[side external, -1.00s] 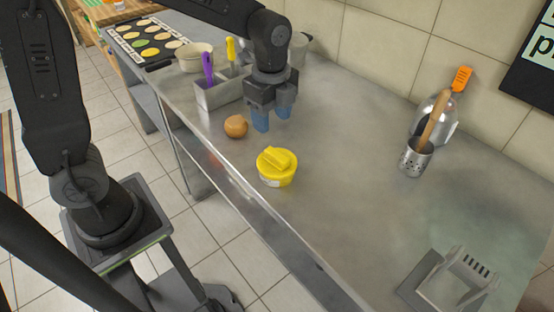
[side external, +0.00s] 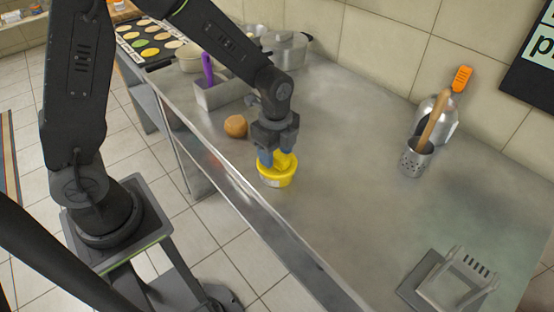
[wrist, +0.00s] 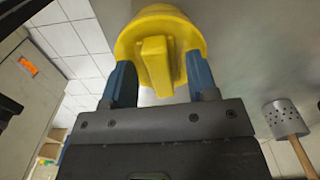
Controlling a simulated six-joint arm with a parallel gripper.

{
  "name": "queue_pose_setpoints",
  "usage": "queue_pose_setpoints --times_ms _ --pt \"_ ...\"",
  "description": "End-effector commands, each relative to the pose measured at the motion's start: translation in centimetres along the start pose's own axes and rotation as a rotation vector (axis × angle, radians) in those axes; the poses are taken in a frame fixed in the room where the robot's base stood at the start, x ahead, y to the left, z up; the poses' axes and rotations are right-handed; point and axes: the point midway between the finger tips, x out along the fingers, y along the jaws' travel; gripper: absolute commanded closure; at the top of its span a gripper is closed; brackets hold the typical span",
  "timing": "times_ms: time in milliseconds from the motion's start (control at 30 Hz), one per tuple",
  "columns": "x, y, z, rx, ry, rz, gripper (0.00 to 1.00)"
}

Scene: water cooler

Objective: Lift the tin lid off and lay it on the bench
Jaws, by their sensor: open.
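The yellow tin (side external: 274,179) stands upright on the steel bench (side external: 350,220), near its front edge. Its yellow lid (side external: 289,163) is on top and has a raised bar handle; in the wrist view the lid (wrist: 190,22) and its bar handle (wrist: 155,62) fill the upper middle. My gripper (side external: 275,160) is right above the tin, pointing down. In the wrist view my gripper's blue fingers (wrist: 160,80) are open, one on each side of the bar handle, with a gap showing on both sides. The fingers partly hide the lid in the side view.
A brown round object (side external: 236,126) sits close left of the tin. Behind it are a metal container (side external: 222,94) with a purple-handled tool and several pots. A perforated cup (side external: 415,160) with a wooden handle and a metal stand (side external: 455,283) are to the right. The bench's middle is clear.

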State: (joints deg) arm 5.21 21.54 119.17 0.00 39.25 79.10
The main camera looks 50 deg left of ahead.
Motion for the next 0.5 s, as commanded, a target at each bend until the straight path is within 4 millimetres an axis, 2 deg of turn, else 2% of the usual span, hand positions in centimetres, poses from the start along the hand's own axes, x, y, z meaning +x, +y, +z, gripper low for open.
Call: queue_pose_setpoints --times_ms 100,500 --pt "-0.03 0.01 0.01 0.0 0.0 0.0 0.49" --pt "-0.07 0.01 0.01 0.0 0.0 0.0 0.87"
